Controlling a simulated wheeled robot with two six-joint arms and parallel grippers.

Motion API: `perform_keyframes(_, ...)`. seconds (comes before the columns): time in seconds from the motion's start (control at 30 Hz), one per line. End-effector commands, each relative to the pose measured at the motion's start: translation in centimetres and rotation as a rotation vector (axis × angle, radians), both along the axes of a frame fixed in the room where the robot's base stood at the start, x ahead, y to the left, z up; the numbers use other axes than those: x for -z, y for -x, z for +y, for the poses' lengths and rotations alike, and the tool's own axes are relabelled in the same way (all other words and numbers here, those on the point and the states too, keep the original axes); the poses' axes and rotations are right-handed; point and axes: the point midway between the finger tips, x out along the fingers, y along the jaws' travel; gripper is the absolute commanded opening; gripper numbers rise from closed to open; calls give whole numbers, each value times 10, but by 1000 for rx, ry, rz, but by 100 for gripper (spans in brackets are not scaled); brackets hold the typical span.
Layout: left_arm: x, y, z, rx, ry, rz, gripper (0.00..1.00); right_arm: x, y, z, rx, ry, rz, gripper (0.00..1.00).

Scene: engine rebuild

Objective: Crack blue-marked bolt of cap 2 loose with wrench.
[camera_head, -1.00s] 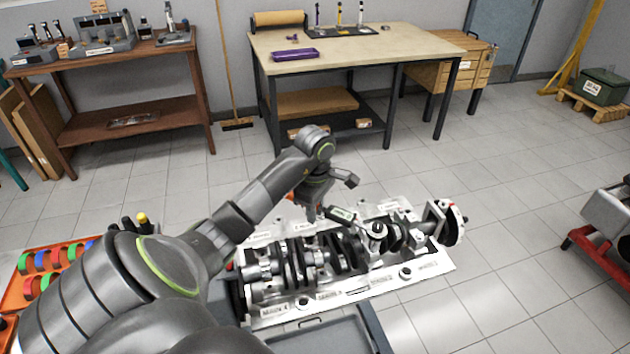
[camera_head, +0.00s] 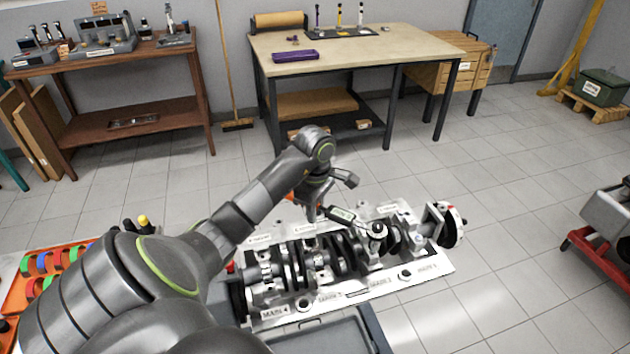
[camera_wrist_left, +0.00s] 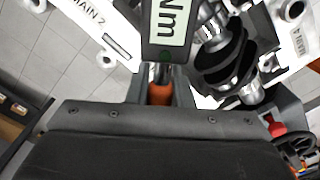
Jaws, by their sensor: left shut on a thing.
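My left gripper (camera_head: 314,205) is over the far side of the engine block (camera_head: 420,270), shut on the wrench (camera_head: 342,214). The wrench has a display; in the left wrist view its display (camera_wrist_left: 168,24) reads "Nm", and its orange handle (camera_wrist_left: 160,94) is between the jaws. The wrench's head (camera_head: 376,230) sits over a bearing cap (camera_head: 374,250) near the label that appears to read MAIN 2 (camera_head: 381,282). The bolt under the head and any blue mark are hidden. My right gripper is not in view.
The crankshaft (camera_head: 338,252) lies along the block, with a flange (camera_head: 452,226) at its right end. An orange tray (camera_head: 14,300) with coloured rings is at the left. A workbench (camera_head: 350,52) stands behind, with clear floor between.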

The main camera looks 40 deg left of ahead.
Motion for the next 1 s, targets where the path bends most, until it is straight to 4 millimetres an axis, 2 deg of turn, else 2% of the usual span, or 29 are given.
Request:
perform_keyframes(0.6, -30, 0, 0, 1, 0, -2, 0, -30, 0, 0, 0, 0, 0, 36)
perform_keyframes(1.0, -27, 0, 0, 0, 0, -1, 0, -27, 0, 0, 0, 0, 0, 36)
